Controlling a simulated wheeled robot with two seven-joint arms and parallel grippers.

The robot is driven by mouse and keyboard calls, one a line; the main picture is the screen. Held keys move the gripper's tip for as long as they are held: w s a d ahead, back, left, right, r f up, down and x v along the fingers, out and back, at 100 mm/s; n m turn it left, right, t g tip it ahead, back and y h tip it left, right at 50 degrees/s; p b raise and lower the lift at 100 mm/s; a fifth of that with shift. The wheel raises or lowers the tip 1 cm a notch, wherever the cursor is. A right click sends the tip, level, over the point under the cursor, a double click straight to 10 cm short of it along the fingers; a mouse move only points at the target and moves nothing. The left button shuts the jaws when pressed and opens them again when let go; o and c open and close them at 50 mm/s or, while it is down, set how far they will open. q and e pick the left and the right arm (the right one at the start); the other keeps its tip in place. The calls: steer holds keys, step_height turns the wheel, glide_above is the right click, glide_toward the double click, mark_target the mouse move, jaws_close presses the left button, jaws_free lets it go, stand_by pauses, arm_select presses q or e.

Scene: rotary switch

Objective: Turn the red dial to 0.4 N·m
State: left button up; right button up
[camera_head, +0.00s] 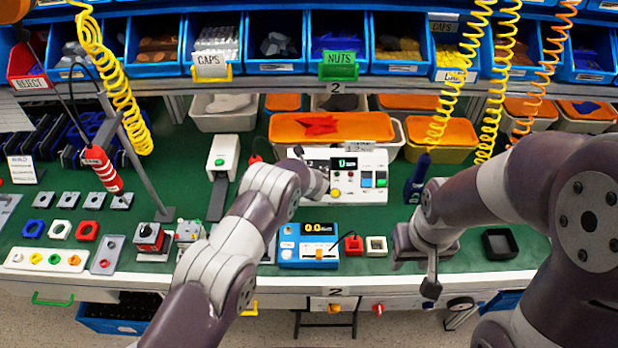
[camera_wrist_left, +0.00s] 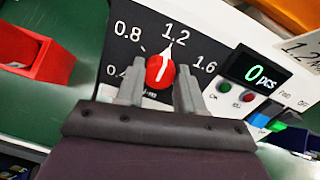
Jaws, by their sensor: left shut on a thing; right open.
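The 0.4 mark is at the dial's lower left, partly covered by a finger; 0.8 and 1.6 also show. My left gripper (camera_wrist_left: 158,84) is shut on the red dial, one finger on each side. In the head view my left arm hides the dial and most of that gripper. My right gripper (camera_head: 415,272) is open and empty above the bench's front edge.
The box has a display reading 0 pcs and several buttons. Orange-lidded bins (camera_head: 330,126) stand behind. Yellow coiled cords hang above the bench.

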arm_select(q)
steer(key=shift+f+n+b, duration=0.25)
steer(key=shift+n+b, duration=0.05)
steer(key=shift+b, duration=0.3)
steer(key=n+b, duration=0.6)
steer(key=b, duration=0.1)
steer(key=n+b, duration=0.6)
steer(key=b, duration=0.1)
steer(key=shift+a+g+h, duration=0.15)
steer(key=shift+g+h, duration=0.15)
steer(key=n+b, duration=0.5)
steer(key=n, duration=0.1)
steer(key=shift+s+f+b, duration=0.1)
steer(key=shift+b, duration=0.25)
steer(key=n+b, duration=0.3)
steer(key=shift+n, duration=0.3)
steer(key=shift+n+b, duration=0.6)
steer(key=shift+b, duration=0.05)
steer(key=shift+r, duration=0.2)
steer(key=o, duration=1)
steer(key=shift+o, duration=0.2)
steer(key=shift+s+r, duration=0.1)
